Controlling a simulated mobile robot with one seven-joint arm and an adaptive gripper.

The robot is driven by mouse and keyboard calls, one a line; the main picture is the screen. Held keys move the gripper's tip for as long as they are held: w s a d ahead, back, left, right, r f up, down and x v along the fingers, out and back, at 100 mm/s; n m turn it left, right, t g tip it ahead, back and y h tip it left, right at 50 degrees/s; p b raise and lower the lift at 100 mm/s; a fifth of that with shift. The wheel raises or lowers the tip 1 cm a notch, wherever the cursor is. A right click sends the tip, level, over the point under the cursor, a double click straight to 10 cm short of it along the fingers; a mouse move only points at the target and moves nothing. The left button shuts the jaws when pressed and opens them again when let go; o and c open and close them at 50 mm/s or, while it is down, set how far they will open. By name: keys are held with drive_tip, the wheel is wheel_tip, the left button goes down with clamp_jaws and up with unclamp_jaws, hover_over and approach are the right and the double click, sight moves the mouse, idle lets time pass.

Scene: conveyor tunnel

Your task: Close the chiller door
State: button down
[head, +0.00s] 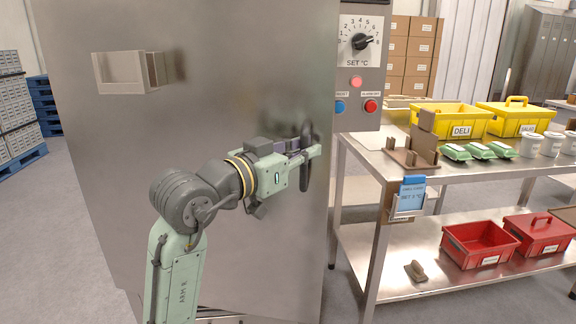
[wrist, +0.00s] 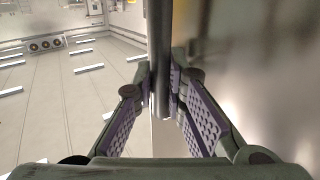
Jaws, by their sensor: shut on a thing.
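The chiller door (head: 215,110) is a large brushed steel panel that fills the left and middle of the head view. A dark vertical handle (head: 306,178) stands near its right edge. My gripper (head: 312,154) is shut on this handle from the left. In the wrist view the handle (wrist: 160,60) runs down between the two purple-padded fingers of my gripper (wrist: 162,95), and the door face (wrist: 255,70) is on the right. The door's right edge lies beside the control panel (head: 358,70). I cannot tell how far the door stands from its frame.
A steel table (head: 470,180) to the right holds yellow bins (head: 450,120), green packs and white tubs. Red bins (head: 480,243) stand on its lower shelf. An empty holder (head: 125,72) is on the door's upper left. Blue pallets are at the far left. Grey floor shows at the left.

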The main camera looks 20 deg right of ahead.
sight(285, 136)
drive_tip(key=w+d+n+t+y+p, duration=0.1)
drive_tip(key=w+d, duration=0.3)
drive_tip(key=w, duration=0.4)
drive_tip(key=w+d+n+t+y+p, duration=0.2)
drive_tip(key=w+d, duration=0.3)
drive_tip(key=w, duration=0.4)
drive_tip(key=shift+n+t, duration=0.3)
drive_tip(key=shift+t, duration=0.6)
drive_tip(key=shift+r, duration=0.1)
drive_tip(key=c, duration=1.9)
unclamp_jaws()
drive_tip(key=shift+w, duration=0.1)
drive_tip(key=o, duration=0.3)
drive_tip(key=v, duration=1.2)
drive_tip(key=shift+d, duration=0.1)
